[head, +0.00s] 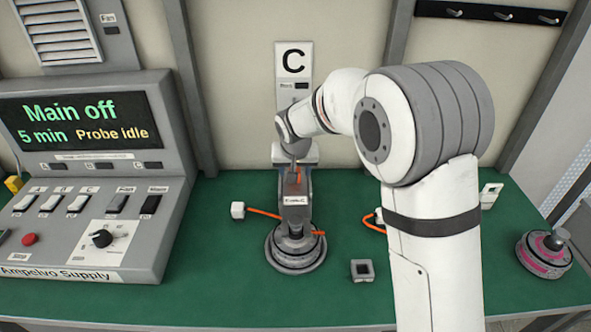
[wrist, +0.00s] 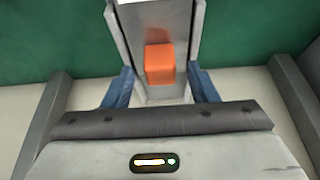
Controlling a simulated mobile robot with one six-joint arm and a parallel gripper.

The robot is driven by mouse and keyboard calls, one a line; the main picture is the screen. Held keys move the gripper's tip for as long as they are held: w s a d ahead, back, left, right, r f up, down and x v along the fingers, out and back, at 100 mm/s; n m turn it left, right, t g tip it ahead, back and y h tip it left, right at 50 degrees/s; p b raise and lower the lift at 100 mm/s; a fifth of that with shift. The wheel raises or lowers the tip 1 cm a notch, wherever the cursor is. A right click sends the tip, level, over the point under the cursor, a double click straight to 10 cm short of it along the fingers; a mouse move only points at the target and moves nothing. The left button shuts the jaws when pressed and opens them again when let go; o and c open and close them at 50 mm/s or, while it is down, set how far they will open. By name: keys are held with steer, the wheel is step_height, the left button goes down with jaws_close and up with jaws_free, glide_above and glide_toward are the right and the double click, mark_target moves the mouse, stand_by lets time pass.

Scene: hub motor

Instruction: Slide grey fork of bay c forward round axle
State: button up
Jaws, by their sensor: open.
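The grey fork of bay C (head: 296,213), with a white label, stands below the C sign, just above and behind the hub motor (head: 296,254). Whether its prongs are round the axle (head: 295,231) cannot be told. An orange block (head: 298,174) is on the fork's upper part. My gripper (head: 295,164) is at the fork's top, partly hidden by my arm. In the wrist view, the orange block (wrist: 160,64) lies between the grey side walls of the fork (wrist: 124,35). The blue fingers of my gripper (wrist: 162,88) are apart, one on each side.
The Ampelvo Supply console (head: 85,190) fills the left and reads "Main off". A white connector (head: 237,210) on an orange cable lies left of the motor. A small grey block (head: 362,270) lies right. Another hub motor with pink markings (head: 544,254) is at far right. Green bench front is clear.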

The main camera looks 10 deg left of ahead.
mark_target(295, 190)
steer(key=v, duration=0.7)
steer(key=shift+s+d+r, duration=0.1)
steer(key=shift+s+r, duration=0.05)
steer(key=s+d+r+m, duration=0.1)
steer(key=s+d, duration=0.3)
steer(key=d, duration=0.3)
steer(key=s+d+r, duration=0.2)
steer(key=s+d, duration=0.1)
steer(key=d, duration=0.3)
steer(key=s+d+r+m, duration=0.1)
steer(key=s+d, duration=0.3)
steer(key=d, duration=0.3)
steer(key=s+d+f, duration=0.1)
steer(key=s+d, duration=0.3)
steer(key=s, duration=0.3)
steer(key=s+d+f+g+h, duration=0.1)
steer(key=s+d+f, duration=0.1)
steer(key=s+d, duration=0.3)
steer(key=s, duration=0.2)
steer(key=shift+s+d+m+g, duration=0.25)
steer(key=shift+s+m+g, duration=0.05)
steer(key=shift+s+m, duration=0.1)
